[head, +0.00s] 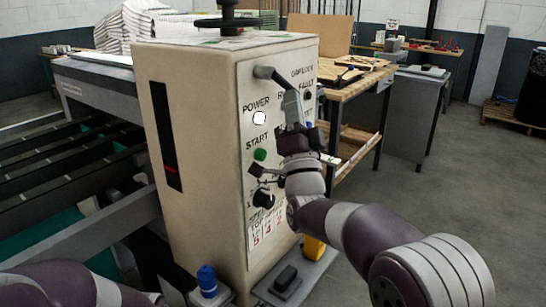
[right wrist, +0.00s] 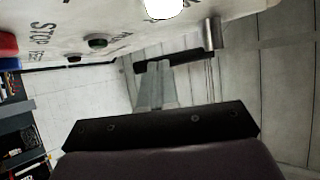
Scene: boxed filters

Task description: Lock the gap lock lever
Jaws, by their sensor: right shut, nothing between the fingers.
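My right gripper (head: 293,97) is shut and empty, pointing up at the lever. In the right wrist view its closed fingertips (right wrist: 155,68) overlap the bar's end; I cannot tell whether they touch. My left gripper is out of view; only part of my left arm shows at the lower left.
The beige cabinet (head: 208,130) carries a white POWER light (head: 259,118), a green START button (head: 260,155) and a dark knob (head: 263,198). A wooden workbench (head: 352,85) stands behind it. The floor (head: 450,170) at the right is open.

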